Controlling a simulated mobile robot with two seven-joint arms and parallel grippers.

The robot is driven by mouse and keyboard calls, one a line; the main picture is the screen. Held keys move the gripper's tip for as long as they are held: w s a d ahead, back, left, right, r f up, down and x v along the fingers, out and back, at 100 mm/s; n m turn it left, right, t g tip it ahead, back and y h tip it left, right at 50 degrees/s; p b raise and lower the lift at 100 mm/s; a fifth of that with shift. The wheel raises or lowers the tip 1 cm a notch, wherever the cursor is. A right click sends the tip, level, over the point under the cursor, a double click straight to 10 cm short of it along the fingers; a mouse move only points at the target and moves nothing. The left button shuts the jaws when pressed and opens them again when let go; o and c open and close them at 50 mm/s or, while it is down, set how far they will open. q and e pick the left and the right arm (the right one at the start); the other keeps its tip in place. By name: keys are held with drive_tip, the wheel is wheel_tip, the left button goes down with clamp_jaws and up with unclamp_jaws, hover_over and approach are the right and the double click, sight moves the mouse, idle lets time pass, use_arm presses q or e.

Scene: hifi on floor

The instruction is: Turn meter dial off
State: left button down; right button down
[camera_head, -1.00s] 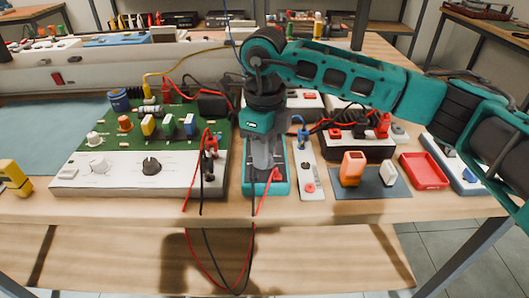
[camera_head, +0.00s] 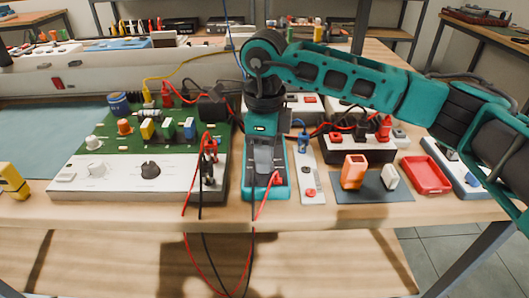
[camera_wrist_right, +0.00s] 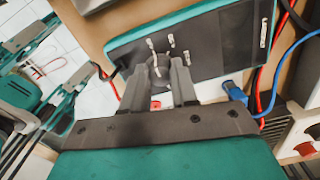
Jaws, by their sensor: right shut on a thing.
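The meter (camera_head: 280,190) is a teal-edged box with a dark face, lying flat near the table's front edge. It also fills the upper middle of the wrist view (camera_wrist_right: 213,45), where pale marks show around its round dark dial (camera_wrist_right: 160,76). My right gripper (camera_head: 262,178) points down over the meter. In the wrist view its two fingers (camera_wrist_right: 160,82) are closed on either side of the dial and largely hide it. The dial is hidden behind the gripper in the head view, and its exact pointing direction is unclear. My left gripper is not seen in the head view.
Left of the meter is a green circuit board unit (camera_head: 105,180) with knobs. Red and black leads (camera_head: 263,208) hang over the front edge beside the gripper. A white strip (camera_head: 309,178), an orange block (camera_head: 353,171) and a red tray (camera_head: 425,174) lie to the right.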

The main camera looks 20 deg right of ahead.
drive_tip(key=c, duration=0.9)
unclamp_jaws()
drive_tip(key=shift+o, duration=0.2)
drive_tip(key=shift+r, duration=0.15)
wheel_tip(320, 180, up, 13)
drive_tip(key=p, duration=0.1)
drive_tip(key=shift+p, duration=0.35)
drive_tip(key=shift+s+f, duration=0.1)
drive_tip(key=shift+f, duration=0.15)
